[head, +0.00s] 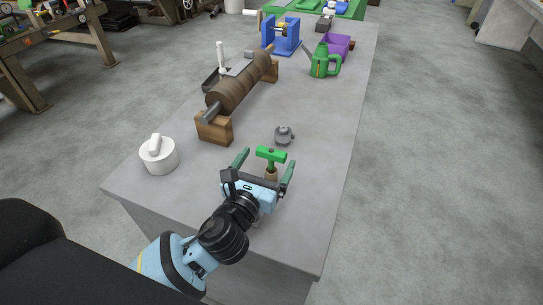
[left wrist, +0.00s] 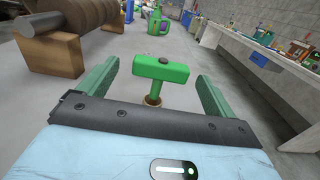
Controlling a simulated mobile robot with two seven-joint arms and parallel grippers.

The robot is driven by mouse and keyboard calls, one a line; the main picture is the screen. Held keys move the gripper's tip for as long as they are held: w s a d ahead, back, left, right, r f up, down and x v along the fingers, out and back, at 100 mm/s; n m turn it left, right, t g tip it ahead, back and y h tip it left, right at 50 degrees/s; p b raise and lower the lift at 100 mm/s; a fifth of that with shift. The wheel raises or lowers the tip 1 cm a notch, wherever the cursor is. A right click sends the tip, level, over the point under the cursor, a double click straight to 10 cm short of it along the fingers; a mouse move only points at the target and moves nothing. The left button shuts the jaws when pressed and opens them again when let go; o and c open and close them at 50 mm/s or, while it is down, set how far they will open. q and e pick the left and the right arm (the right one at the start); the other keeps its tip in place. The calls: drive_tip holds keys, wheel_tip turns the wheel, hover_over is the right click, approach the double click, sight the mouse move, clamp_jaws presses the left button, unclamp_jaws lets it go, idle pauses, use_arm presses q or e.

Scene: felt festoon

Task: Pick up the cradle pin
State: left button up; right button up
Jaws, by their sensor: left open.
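The cradle pin appears to be the green T-shaped piece (head: 271,154) near the front of the grey table. It stands upright with its crossbar on top, and its foot is at a small tan ring or socket. It also shows in the left wrist view (left wrist: 160,69), between the fingers. My left gripper (head: 267,159) is open, its two green fingers on either side of the pin. In the left wrist view there is a gap between the crossbar and each finger of the gripper (left wrist: 158,72). My right gripper is out of view.
A brown roller (head: 240,84) lies on wooden blocks (head: 214,128) to the left. A grey knob-like part (head: 284,135) sits just beyond the pin. A white lidded pot (head: 158,157) stands front left. A green can (head: 324,63) stands farther back. The table's right side is clear.

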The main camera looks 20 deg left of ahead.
use_arm(q)
drive_tip(key=w, duration=0.5)
drive_tip(key=shift+w+d+f, duration=0.1)
drive_tip(key=shift+d+f, duration=0.05)
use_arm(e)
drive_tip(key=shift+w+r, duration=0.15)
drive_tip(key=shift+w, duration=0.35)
use_arm(q)
drive_tip(key=shift+c, duration=0.4)
drive_tip(key=c, duration=1)
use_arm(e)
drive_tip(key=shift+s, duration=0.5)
use_arm(q)
drive_tip(key=shift+r+p, duration=1.4)
drive_tip(key=shift+r, duration=3.65)
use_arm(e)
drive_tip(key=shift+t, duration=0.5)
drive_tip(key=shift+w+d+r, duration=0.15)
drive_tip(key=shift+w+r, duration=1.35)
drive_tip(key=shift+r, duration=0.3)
